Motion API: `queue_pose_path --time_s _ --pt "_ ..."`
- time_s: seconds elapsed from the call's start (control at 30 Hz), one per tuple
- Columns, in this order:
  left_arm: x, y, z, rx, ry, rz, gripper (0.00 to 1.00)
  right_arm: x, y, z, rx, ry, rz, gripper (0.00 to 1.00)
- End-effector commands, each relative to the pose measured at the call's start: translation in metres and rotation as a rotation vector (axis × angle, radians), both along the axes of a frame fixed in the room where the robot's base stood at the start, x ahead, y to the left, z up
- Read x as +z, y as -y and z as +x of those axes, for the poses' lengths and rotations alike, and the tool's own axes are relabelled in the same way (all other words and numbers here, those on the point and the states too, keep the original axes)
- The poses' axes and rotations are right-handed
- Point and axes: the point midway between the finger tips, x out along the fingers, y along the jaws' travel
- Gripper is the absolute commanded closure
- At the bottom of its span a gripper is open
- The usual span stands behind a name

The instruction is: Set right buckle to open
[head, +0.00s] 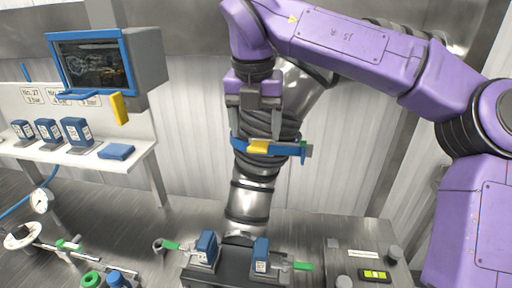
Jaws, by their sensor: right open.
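A blue clamp band (239,146) goes around the dark ribbed sleeve of a steel pipe. A yellow piece (258,147) sits on the band's front. At the band's right end a blue upright piece (303,153) with a little green stands out, perhaps the right buckle; I cannot tell its setting. My right gripper (255,122) comes from above, its fingers apart and pointing down just above the band, in front of the sleeve. It holds nothing visible. I cannot tell whether a fingertip touches the band. My left gripper is not in view.
Below the pipe, two blue blocks (205,246) with green-tipped levers stand on a dark fixture. A control box (345,265) is at the lower right. A shelf (130,158) with blue boxes and a blue-framed monitor (93,64) are at the left.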

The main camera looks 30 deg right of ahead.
Motion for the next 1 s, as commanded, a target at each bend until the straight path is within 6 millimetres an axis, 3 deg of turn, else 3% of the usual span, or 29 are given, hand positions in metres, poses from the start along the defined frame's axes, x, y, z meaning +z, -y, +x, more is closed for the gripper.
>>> queue_pose_path --time_s 0.1,0.2,0.57,0.73,1.0 --pt "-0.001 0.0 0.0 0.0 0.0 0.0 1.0 0.024 -0.003 -0.003 -0.003 0.003 -0.001 0.28" --pt "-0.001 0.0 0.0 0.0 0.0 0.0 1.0 0.036 -0.004 -0.005 -0.001 0.001 0.0 0.28" --pt "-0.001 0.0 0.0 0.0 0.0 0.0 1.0 0.04 -0.004 -0.006 0.0 -0.001 0.0 0.28" --pt "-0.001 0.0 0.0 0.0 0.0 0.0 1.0 0.023 -0.002 -0.003 0.001 -0.005 0.001 0.28" --pt "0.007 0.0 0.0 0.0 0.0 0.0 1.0 -0.031 0.004 0.004 0.003 -0.004 0.0 0.28"
